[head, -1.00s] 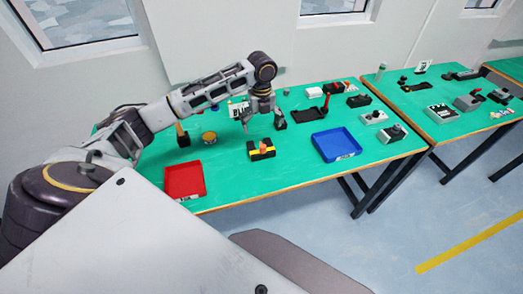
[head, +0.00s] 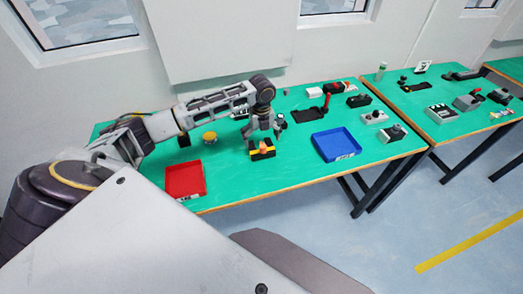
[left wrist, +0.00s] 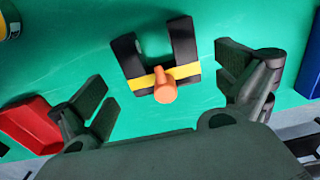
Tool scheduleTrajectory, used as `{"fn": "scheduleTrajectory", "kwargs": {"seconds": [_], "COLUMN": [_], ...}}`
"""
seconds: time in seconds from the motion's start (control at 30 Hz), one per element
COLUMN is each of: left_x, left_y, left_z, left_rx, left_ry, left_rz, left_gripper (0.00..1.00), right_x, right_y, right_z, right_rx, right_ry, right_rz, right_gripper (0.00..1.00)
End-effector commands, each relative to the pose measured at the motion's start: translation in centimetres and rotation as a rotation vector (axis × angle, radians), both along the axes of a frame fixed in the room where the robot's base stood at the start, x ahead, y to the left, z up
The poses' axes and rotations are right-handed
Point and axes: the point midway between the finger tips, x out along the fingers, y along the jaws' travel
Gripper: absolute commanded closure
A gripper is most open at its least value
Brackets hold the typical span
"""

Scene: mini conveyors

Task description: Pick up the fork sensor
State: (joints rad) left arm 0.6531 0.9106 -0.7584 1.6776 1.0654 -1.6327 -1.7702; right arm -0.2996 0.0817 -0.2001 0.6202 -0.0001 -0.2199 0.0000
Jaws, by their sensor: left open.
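The fork sensor (left wrist: 158,62) is a black U-shaped block with a yellow band and an orange knob. In the left wrist view it lies on the green table between the open fingers of my left gripper (left wrist: 168,98), apart from both. In the head view the fork sensor (head: 262,153) sits near the front middle of the table, between the red and blue trays. My left gripper (head: 264,133) is right above it and partly hides it. My right gripper is not in view.
A red tray (head: 185,194) stands to the left and a blue tray (head: 352,134) to the right. A yellow round part (head: 209,137) is behind on the left. Several other devices stand at the back and right. The table front between the trays is clear.

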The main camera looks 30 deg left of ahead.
Motion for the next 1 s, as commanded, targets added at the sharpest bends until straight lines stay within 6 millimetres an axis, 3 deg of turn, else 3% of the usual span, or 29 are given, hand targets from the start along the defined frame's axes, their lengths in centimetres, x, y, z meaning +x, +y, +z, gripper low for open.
{"fn": "scheduleTrajectory", "kwargs": {"seconds": [0.17,0.6,1.0], "left_x": [0.0,0.0,0.1], "left_y": [0.0,0.3,0.3], "left_z": [-0.7,-4.9,-5.2], "left_rx": [-0.001,0.000,0.001], "left_ry": [0.001,0.000,-0.001], "left_rz": [0.000,-0.001,-0.001], "left_gripper": [0.00,0.00,0.00], "right_x": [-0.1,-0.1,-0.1], "right_y": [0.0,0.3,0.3], "right_z": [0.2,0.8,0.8], "right_rx": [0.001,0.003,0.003], "right_ry": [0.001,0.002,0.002], "right_rz": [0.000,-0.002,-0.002], "right_gripper": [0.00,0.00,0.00]}}
